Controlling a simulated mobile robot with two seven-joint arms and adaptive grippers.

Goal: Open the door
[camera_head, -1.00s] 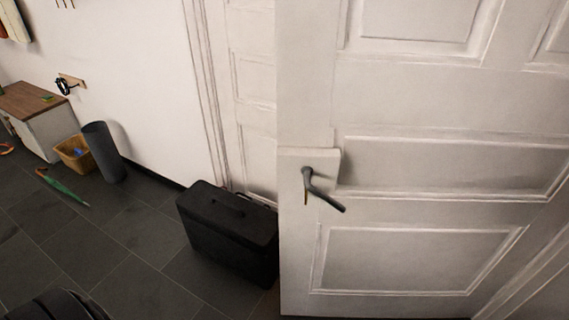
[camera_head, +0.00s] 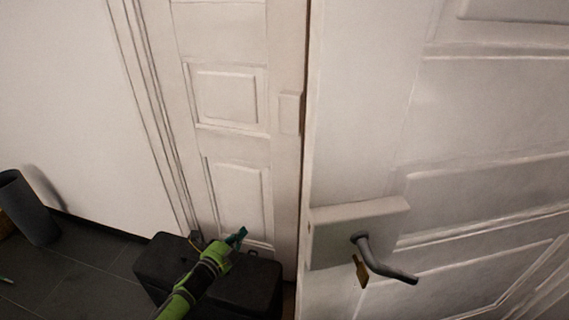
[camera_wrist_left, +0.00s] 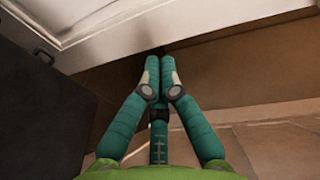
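The white panelled door (camera_head: 350,130) fills the right of the head view. Its dark lever handle (camera_head: 385,262) sits on a pale plate and slants down to the right, with a brass-coloured key (camera_head: 360,272) below it. A thin dark line runs along the door's left edge, beside a narrower panelled section (camera_head: 232,100). My left gripper (camera_head: 240,236) is left of the handle and apart from it, over the black case. In the left wrist view its green fingers (camera_wrist_left: 159,72) come together at the tips, with nothing visible between them. My right gripper is not in view.
A black case (camera_head: 250,285) stands on the floor against the narrow panelled section, below my left arm.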

